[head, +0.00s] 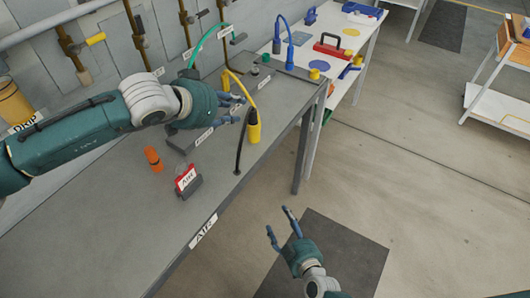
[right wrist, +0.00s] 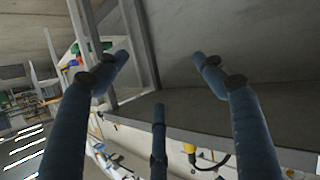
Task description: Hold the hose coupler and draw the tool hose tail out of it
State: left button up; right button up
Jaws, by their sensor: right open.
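A yellow hose (head: 241,84) arches over the grey bench to a yellow cylindrical body (head: 253,127). A thin black hose (head: 240,150) runs down beside it to the bench top. I cannot tell which part is the coupler and which the tail. My left gripper (head: 240,108) is just left of the yellow body, its fingers spread and apparently empty; contact cannot be told. My right gripper (head: 279,222) is open and empty over the floor, right of the bench. In the right wrist view its open fingers (right wrist: 160,75) frame the bench's underside, with a yellow part (right wrist: 206,155) beyond.
A green hose (head: 208,37) and a blue hose (head: 285,30) stand farther back. A red toolbox (head: 332,46) is on the white table.

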jog(key=w+a+r+t, duration=0.2)
jog(key=w+r, duration=0.1)
jog(key=r, duration=0.5)
jog(key=w+a+r+t, duration=0.1)
jog(key=w+r+t, duration=0.15)
jog(key=r, duration=0.45)
jog(key=m+h, duration=0.1)
jog(key=m, duration=0.2)
send_near(257, 125)
jog(key=w, duration=0.3)
jog(key=w+a, duration=0.1)
jog(key=w, duration=0.5)
jog(key=shift+w+a, duration=0.1)
jog(key=shift+a, duration=0.2)
jog(key=c, duration=1.4)
